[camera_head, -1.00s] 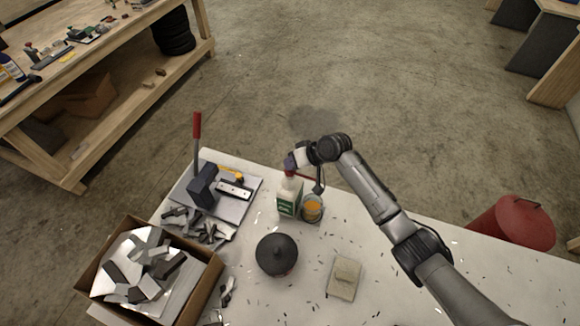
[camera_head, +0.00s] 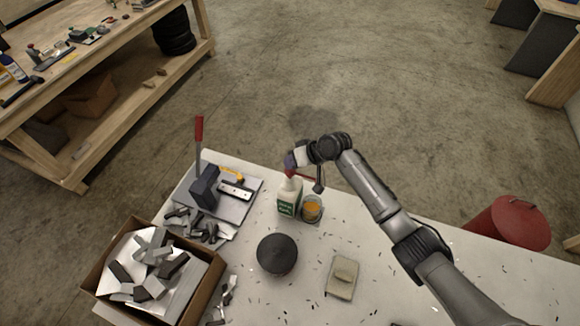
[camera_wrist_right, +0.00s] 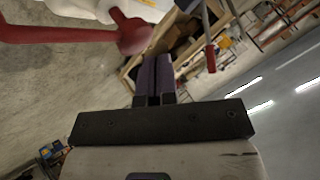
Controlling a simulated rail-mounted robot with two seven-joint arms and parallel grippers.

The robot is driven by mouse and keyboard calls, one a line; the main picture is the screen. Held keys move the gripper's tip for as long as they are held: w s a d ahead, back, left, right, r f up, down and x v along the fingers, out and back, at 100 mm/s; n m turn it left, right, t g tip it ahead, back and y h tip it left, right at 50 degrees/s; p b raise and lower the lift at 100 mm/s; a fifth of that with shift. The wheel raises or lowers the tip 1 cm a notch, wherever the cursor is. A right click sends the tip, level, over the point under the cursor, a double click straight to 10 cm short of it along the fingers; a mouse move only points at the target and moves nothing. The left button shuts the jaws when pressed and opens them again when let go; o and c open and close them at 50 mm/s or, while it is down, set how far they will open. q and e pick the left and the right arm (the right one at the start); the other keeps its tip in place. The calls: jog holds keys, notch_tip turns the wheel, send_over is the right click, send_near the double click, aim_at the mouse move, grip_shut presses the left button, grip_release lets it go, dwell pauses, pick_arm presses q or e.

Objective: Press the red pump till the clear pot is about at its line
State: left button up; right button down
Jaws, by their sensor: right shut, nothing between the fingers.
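A white bottle (camera_head: 287,202) with a green label stands on the table and carries the red pump (camera_head: 290,174). The red pump (camera_wrist_right: 130,36) and its long spout also show large in the right wrist view. The clear pot (camera_head: 312,210) stands beside the bottle, under the spout, with orange liquid inside; its line cannot be made out. My right gripper (camera_head: 290,162) is shut and empty, its fingertips at the top of the pump head. Its purple fingers (camera_wrist_right: 155,75) show together in the wrist view; contact with the pump cannot be told. My left gripper is not in view.
A press with a red handle (camera_head: 199,129) stands on a plate left of the bottle. A cardboard box (camera_head: 207,290) of metal offcuts is at front left. A dark round lidded tin (camera_head: 277,255) and a folded cloth (camera_head: 342,277) lie in front.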

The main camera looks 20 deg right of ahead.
jog(key=shift+r, duration=0.15)
jog(key=shift+r, duration=0.1)
jog(key=shift+r, duration=0.2)
notch_tip(320, 180, up, 5)
jog(key=p, duration=0.4)
jog(key=shift+f+p, duration=0.2)
jog(key=shift+p, duration=0.2)
dwell(0.4)
